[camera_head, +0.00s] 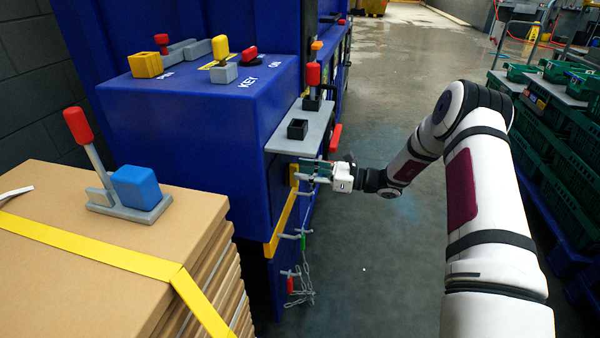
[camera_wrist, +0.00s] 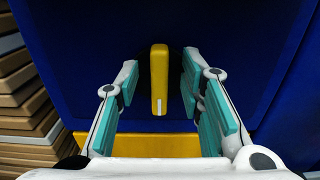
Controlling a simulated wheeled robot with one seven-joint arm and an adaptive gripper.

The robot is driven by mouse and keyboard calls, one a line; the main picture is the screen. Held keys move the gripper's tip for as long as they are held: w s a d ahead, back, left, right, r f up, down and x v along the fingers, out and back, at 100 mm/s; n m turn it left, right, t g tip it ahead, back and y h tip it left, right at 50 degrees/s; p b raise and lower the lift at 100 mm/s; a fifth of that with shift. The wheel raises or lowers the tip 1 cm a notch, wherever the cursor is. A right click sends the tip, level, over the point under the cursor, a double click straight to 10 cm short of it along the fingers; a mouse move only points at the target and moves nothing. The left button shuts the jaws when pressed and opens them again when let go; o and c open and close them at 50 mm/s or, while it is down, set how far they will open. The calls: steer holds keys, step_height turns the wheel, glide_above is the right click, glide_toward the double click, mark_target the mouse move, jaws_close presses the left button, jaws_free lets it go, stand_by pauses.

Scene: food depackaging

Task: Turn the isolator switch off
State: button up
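The isolator switch appears as a yellow upright handle (camera_wrist: 159,75) on a dark blue panel in the wrist view. It has a small white mark near its lower end. In the head view a small part of the yellow handle (camera_head: 293,175) shows on the side of the blue machine, just left of my fingers. My gripper (camera_wrist: 160,92) is open, with teal finger pads on both sides of the handle and visible gaps between. In the head view my gripper (camera_head: 314,170) reaches to the machine's side, just below a grey shelf. Whether the fingertips reach past the handle's face I cannot tell.
The blue machine (camera_head: 200,130) carries levers and a key switch on top. The grey shelf (camera_head: 300,140) juts out above my gripper. Hooks with a chain (camera_head: 305,280) hang below. Stacked cardboard (camera_head: 120,270) stands left; green crates (camera_head: 560,150) stand right. Floor between is clear.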

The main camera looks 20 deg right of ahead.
steer(key=shift+x, duration=0.85)
steer(key=shift+c, duration=0.2)
jaws_close()
